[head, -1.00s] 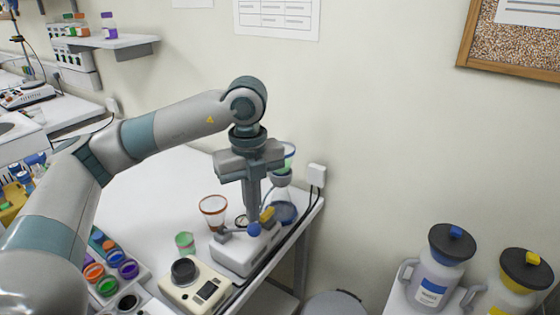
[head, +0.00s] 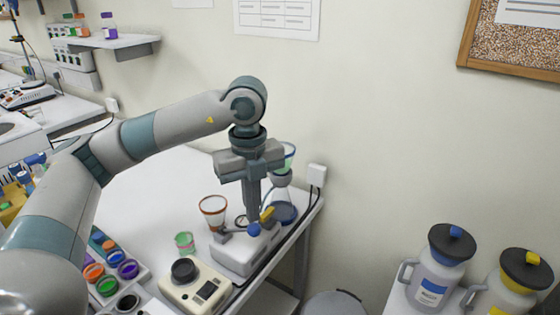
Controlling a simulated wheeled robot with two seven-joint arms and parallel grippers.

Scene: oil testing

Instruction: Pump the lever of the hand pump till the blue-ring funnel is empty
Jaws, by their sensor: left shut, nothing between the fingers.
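The hand pump (head: 232,257) is a light grey block near the right edge of the white table. Its lever ends in a blue ball knob (head: 254,230). My left gripper (head: 253,220) points straight down with its fingers shut, its tips at or just above the knob; I cannot tell whether they touch it. A flask (head: 284,212) with blue at its bottom stands behind the pump. The funnel (head: 290,160) on top of it is partly hidden by my gripper; its rim looks blue-green, and its contents cannot be made out. My right gripper is out of view.
A brown-ringed funnel (head: 213,208) stands left of the pump. A wall socket (head: 317,175) with cables is close right. The table's back left is clear.

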